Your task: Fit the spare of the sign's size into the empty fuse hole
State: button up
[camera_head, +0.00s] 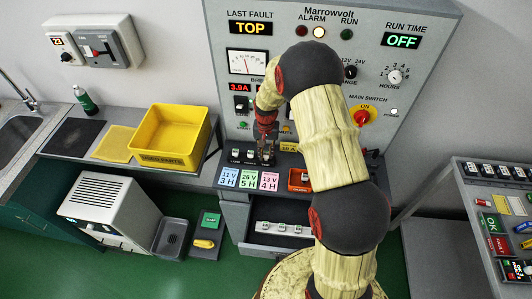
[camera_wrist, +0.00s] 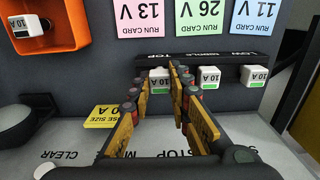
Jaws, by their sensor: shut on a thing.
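My gripper (camera_head: 266,154) is at the dark fuse strip (camera_head: 247,164) on the front of the panel desk. In the wrist view, my gripper (camera_wrist: 160,76) is shut on a white fuse (camera_wrist: 158,86) with a green mark, at the strip's TOP end. The fingers partly hide its label, and I cannot tell how deep it sits. Two white 10 A fuses, one in the middle (camera_wrist: 208,78) and one at the LOW end (camera_wrist: 253,77), stand in the strip beside it. The yellow fuse size sign (camera_wrist: 102,116) shows; in the head view the sign (camera_head: 289,147) reads 10 A.
An orange box (camera_wrist: 73,38) holds a white 10 A fuse (camera_wrist: 37,25). An open drawer (camera_head: 264,240) below holds several white fuses. Pastel run cards (camera_head: 249,179) lie before the strip. A yellow bin (camera_head: 168,139) stands left; a fuse rack (camera_head: 487,185) stands right.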

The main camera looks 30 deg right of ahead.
jog(key=shift+s+f, duration=0.25)
jog(key=shift+f, duration=0.6)
jog(key=shift+r, duration=0.15)
jog(key=shift+w+d+r+p, duration=0.1)
jog(key=shift+w+r+p, duration=0.1)
jog(key=shift+r+p, duration=0.25)
jog(key=shift+w+r+p, duration=0.2)
jog(key=shift+r, duration=0.5)
jog(key=shift+r+p, duration=0.45)
jog(key=shift+r, duration=0.1)
jog(key=shift+f+b, duration=0.6)
jog(key=shift+f, duration=0.4)
dwell(2.4)
